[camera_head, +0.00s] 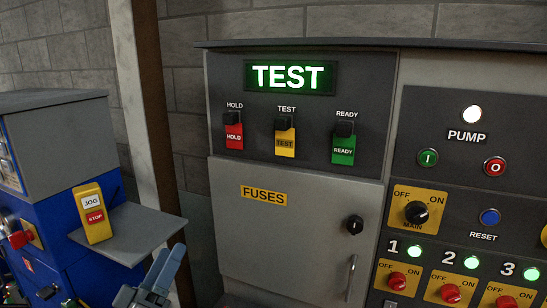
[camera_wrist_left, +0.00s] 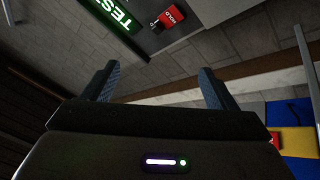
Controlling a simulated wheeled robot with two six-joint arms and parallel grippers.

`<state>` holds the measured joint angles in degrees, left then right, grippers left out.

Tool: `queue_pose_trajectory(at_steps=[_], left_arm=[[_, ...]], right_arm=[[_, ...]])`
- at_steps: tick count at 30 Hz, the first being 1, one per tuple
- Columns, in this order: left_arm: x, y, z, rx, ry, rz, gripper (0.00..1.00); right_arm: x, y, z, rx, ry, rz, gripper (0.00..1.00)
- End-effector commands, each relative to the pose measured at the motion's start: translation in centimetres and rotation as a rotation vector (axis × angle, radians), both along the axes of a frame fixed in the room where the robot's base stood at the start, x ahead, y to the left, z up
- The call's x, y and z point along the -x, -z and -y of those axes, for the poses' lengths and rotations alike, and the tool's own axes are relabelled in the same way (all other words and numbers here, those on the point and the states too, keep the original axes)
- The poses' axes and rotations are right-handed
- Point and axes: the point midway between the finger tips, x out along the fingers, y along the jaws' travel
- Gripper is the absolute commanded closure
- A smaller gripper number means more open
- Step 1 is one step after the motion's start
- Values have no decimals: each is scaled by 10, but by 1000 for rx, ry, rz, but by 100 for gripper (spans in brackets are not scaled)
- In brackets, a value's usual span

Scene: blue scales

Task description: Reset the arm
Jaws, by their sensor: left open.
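My left gripper (camera_head: 168,260) is at the bottom of the head view, left of the grey cabinet's lower door, with its blue-grey fingers pointing up. In the left wrist view the two fingers (camera_wrist_left: 157,78) stand wide apart with nothing between them. The gripper is open and empty, and I see no contact with the cabinet or the shelf. Most of the left arm is out of the picture. My right gripper is not in view.
The grey cabinet (camera_head: 300,225) has a lit TEST display (camera_head: 290,77) and switches with red, yellow and green tags. A control panel (camera_head: 470,200) stands right. At left, a blue cabinet has a grey shelf (camera_head: 140,240) near the gripper, bearing a yellow JOG/STOP box (camera_head: 92,213).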

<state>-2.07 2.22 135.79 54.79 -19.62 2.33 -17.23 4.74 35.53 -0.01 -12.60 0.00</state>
Motion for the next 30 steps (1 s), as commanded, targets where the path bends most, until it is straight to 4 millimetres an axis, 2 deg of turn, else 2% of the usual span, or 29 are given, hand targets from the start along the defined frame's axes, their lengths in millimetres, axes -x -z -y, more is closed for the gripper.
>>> queue_pose_trajectory(at_steps=[1, 2, 3, 5, 6, 9, 12, 15, 18, 25, 26, 30], left_arm=[[4, 37, 10, -126, 4, -107, 20], [7, 59, 14, -202, 6, -171, 20], [12, 89, 18, -300, 8, -260, 20], [24, 133, 20, -442, 15, -396, 20], [35, 162, 18, -529, 19, -489, 20], [68, 227, 6, -723, 27, -717, 20], [104, 273, -12, -870, 34, -913, 20], [137, 304, -29, -976, 37, -1071, 20], [168, 326, -46, -1060, 38, -1209, 20], [235, 355, -80, -1206, 35, -1487, 20], [238, 360, -83, -1215, 35, -1508, 20], [223, 401, -85, -1208, 40, -1512, 20]], right_arm=[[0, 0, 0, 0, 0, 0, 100], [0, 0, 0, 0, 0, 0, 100], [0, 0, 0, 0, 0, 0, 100], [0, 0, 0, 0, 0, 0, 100], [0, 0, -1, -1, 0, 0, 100], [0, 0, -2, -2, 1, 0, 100], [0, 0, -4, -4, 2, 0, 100], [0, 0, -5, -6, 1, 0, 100], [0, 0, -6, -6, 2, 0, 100], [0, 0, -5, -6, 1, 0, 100], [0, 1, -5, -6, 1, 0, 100], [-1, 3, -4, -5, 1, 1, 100]])
